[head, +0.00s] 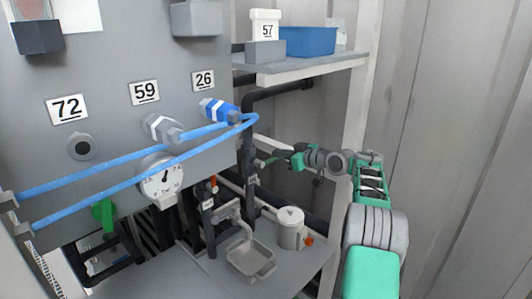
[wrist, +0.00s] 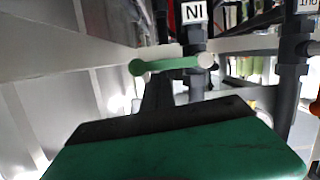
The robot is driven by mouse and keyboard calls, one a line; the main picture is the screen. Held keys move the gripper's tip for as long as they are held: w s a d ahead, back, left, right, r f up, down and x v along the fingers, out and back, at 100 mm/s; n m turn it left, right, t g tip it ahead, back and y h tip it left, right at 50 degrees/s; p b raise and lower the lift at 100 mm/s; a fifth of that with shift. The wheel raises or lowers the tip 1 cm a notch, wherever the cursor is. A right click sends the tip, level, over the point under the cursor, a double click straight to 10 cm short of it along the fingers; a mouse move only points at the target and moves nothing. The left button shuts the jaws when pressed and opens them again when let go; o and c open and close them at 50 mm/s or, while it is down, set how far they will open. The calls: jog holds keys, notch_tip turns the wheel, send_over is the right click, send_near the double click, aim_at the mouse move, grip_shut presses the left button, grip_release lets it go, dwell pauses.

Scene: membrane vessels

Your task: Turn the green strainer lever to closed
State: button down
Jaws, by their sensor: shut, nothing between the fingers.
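A green lever (wrist: 172,64) lies nearly level across the wrist view, beside a dark vertical pipe with an "IN" label (wrist: 194,11). One end is a rounded green knob, the other meets a pale round hub by the pipe. In the head view a small green lever (head: 267,162) shows by the dark pipe, just left of my gripper (head: 281,158). My gripper is shut and empty. In the wrist view its dark fingers (wrist: 160,88) point at the lever from below; I cannot tell whether they touch it. Another green handle (head: 105,215) hangs under the grey panel at left.
Two blue hoses (head: 130,165) cross in front of the grey panel (head: 110,60), near a dial gauge (head: 161,178). A metal tray (head: 251,260) and a lidded canister (head: 290,229) stand on the lower shelf. A blue bin (head: 308,41) sits on the upper shelf.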

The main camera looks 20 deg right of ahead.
dwell(0.4)
jog(key=s+d+r+b, duration=0.1)
jog(key=s+d+r, duration=0.4)
jog(key=s, duration=0.4)
jog(key=a+m+g+h, duration=0.1)
jog(key=a+g, duration=0.1)
jog(key=a, duration=1)
jog(key=s+a+f+m+g+h, duration=0.2)
jog(key=s+a+f+g, duration=0.15)
jog(key=s+a, duration=0.5)
jog(key=s+a+f+m+g+h, duration=0.1)
jog(key=s+a+f, duration=0.1)
jog(key=s+f, duration=0.3)
jog(key=s+a+f+g+h, duration=0.1)
jog(key=s+a+f+g, duration=0.1)
jog(key=s, duration=0.9)
jog(key=s+a+f+m+g+h, duration=0.1)
jog(key=s+a+f+g, duration=0.1)
jog(key=s+f, duration=0.5)
jog(key=shift+s+a+f+m, duration=0.3)
jog(key=shift+s+a, duration=0.15)
jog(key=shift+a, duration=0.3)
